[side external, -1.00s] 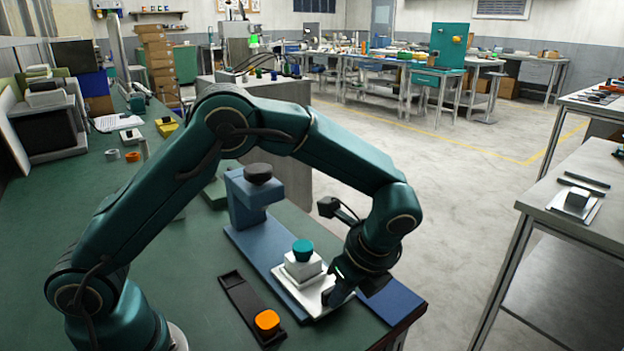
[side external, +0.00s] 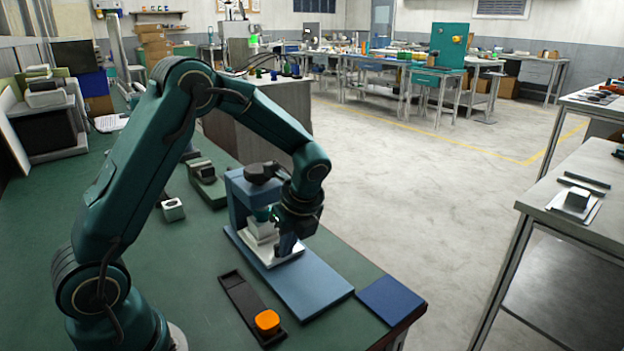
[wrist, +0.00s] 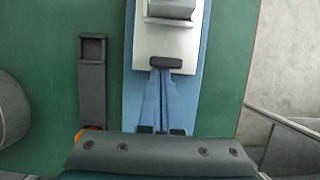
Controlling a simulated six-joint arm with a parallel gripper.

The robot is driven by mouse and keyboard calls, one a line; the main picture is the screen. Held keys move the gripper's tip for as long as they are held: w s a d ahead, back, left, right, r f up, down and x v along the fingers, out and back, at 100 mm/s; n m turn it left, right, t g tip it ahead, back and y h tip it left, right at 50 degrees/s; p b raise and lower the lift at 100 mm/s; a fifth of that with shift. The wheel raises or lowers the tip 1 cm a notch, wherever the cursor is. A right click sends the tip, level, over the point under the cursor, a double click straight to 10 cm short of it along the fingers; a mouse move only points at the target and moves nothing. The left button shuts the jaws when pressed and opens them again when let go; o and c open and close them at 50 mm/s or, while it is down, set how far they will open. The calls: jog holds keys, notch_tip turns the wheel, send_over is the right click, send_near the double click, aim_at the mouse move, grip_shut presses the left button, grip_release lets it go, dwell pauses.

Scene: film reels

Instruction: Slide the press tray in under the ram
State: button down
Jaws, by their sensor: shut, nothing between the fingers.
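The press (side external: 238,205) is a blue column with a dark round knob (side external: 260,172) on top and a long blue base (side external: 312,290). The silver press tray (side external: 288,259) sits on the base close to the column, carrying a pale block (side external: 262,231) with a teal top. The teal top is just under the press head; the exact gap is hidden. In the wrist view the tray (wrist: 185,62) lies ahead on the blue base. My gripper (side external: 287,246) is shut and empty at the tray's near edge; it also shows in the wrist view (wrist: 165,66).
A black channel (side external: 238,290) with an orange knob (side external: 267,321) lies left of the base. A dark blue mat (side external: 391,300) lies at the bench's front corner. A grey vise-like block (side external: 205,175) and small box (side external: 173,210) stand behind. The near base is bare.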

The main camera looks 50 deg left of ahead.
jog(key=shift+a, duration=0.25)
jog(key=d, duration=0.5)
jog(key=shift+w+r, duration=0.1)
jog(key=shift+r, duration=0.15)
notch_tip(320, 180, up, 13)
jog(key=s+d+n+t, duration=0.1)
jog(key=s+d, duration=0.1)
jog(key=s+d+f+n+t+h, duration=0.1)
jog(key=s+d+n+t+h, duration=0.3)
jog(key=s+n, duration=0.7)
jog(key=d+n, duration=0.1)
jog(key=n, duration=0.5)
jog(key=shift+s+t, duration=0.3)
jog(key=shift+s, duration=0.1)
